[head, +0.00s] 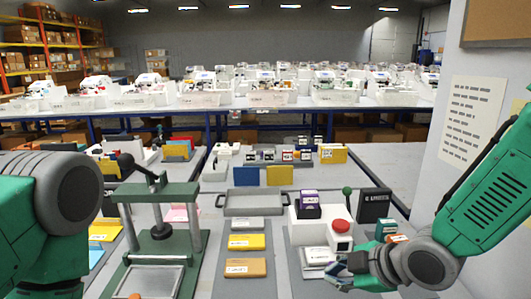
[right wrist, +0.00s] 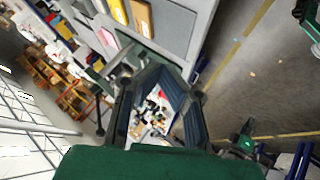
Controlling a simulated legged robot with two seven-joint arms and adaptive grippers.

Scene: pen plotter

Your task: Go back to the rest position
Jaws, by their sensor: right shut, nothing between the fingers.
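My right gripper (head: 345,266) is low at the right of the head view, in front of the white device with a red button (head: 328,232). Its fingers are shut with nothing between them. In the right wrist view the dark fingers (right wrist: 162,66) come together over the edge of the table, with parts of the scene showing through the gap behind the tips. My left arm enters at the left edge of the head view, but its gripper is out of the picture.
A green press (head: 160,232) stands on the left part of the table. A grey tray (head: 254,211) and yellow and orange cards (head: 246,241) lie mid-table. A dark sign (head: 374,205) and a white wall (head: 447,150) are on the right. Loaded blue-framed tables stand behind.

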